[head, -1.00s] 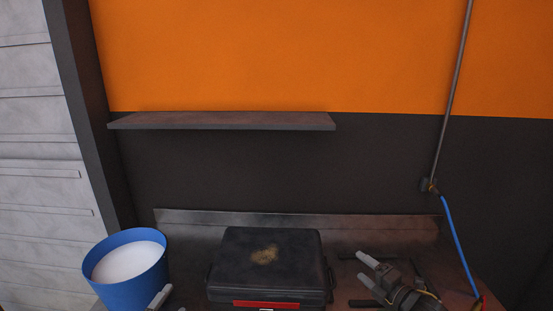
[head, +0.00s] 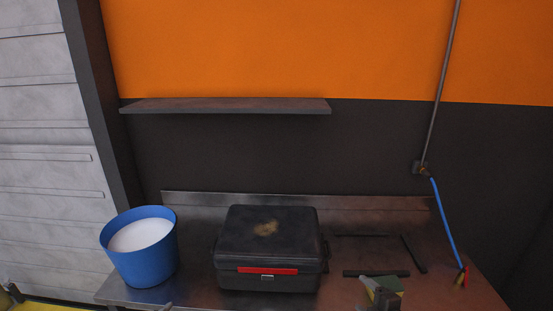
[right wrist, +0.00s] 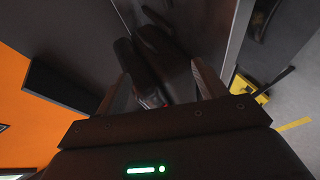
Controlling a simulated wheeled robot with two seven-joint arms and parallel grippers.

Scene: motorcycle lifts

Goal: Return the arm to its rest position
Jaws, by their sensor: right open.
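A small pale tip of my left gripper (head: 166,307) shows at the bottom edge of the head view, below the blue bucket. Its jaws cannot be read.
The metal bench (head: 200,292) holds a blue bucket (head: 140,263) with white contents, a black case (head: 268,238) and black strips (head: 376,273). A blue hose (head: 446,222) hangs at the right. A shelf (head: 225,106) juts from the wall above.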

